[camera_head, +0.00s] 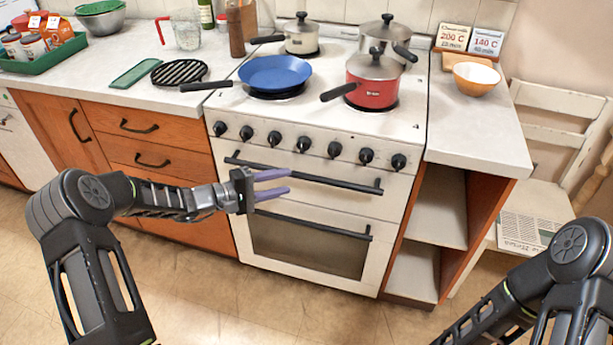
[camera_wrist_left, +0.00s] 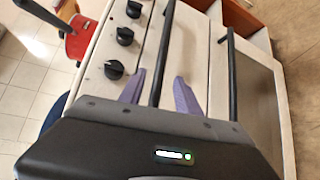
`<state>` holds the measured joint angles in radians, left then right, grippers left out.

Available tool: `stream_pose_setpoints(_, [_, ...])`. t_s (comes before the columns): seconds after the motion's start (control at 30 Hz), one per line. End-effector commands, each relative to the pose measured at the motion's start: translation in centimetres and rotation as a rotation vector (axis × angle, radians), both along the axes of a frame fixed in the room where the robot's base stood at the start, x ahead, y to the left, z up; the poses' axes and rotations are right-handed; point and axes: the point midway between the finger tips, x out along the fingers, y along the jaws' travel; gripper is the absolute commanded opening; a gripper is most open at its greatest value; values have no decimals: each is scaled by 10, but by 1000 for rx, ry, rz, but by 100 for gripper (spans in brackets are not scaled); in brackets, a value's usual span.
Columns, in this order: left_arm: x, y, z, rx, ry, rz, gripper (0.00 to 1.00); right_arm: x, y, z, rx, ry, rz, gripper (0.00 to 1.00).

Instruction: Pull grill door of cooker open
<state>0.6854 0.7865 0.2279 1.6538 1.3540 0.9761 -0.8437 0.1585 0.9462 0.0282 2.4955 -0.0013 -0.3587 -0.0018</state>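The white cooker (camera_head: 405,118) stands in the middle of the head view. Its upper grill door (camera_head: 335,200) looks closed and carries a long black bar handle (camera_head: 330,181). My left gripper (camera_head: 290,180) is open in front of the handle's left part, its two purple fingers pointing right across the cooker front. In the left wrist view the handle bar (camera_wrist_left: 164,50) runs between the two spread fingers of my left gripper (camera_wrist_left: 162,83); I cannot tell whether they touch it. My right gripper is out of view; only my right arm's links show.
Below is the oven door (camera_head: 305,246) with its own handle (camera_head: 310,226). A row of black knobs (camera_head: 304,144) sits above the grill door. A blue pan (camera_head: 275,72) and red pot (camera_head: 372,92) stand on the hob. The floor in front is clear; an open shelf unit (camera_head: 440,205) is right.

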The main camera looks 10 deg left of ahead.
Motion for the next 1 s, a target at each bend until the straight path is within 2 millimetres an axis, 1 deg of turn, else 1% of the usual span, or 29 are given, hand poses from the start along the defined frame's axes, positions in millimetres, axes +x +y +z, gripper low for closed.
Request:
stream_pose_setpoints(0.17, [9, -12, -2, -2, 0, -2, 40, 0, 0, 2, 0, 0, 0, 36])
stream_pose_setpoints(0.4, [33, -40, -8, -1, 1, -2, 40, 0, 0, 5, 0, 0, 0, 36])
stream_pose_setpoints(0.53, [44, -52, -11, 0, 1, -2, 40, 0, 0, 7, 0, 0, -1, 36])
stream_pose_setpoints(0.67, [49, -58, -12, 1, 1, -1, 40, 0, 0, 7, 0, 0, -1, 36])
stream_pose_setpoints(0.9, [49, -58, -12, 0, 1, 0, 40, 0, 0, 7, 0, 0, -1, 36])
stream_pose_setpoints(0.93, [49, -58, -12, 0, 1, 0, 39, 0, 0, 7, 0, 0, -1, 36])
stream_pose_setpoints(1.0, [49, -58, -12, 0, 1, 0, 33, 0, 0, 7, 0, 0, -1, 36])
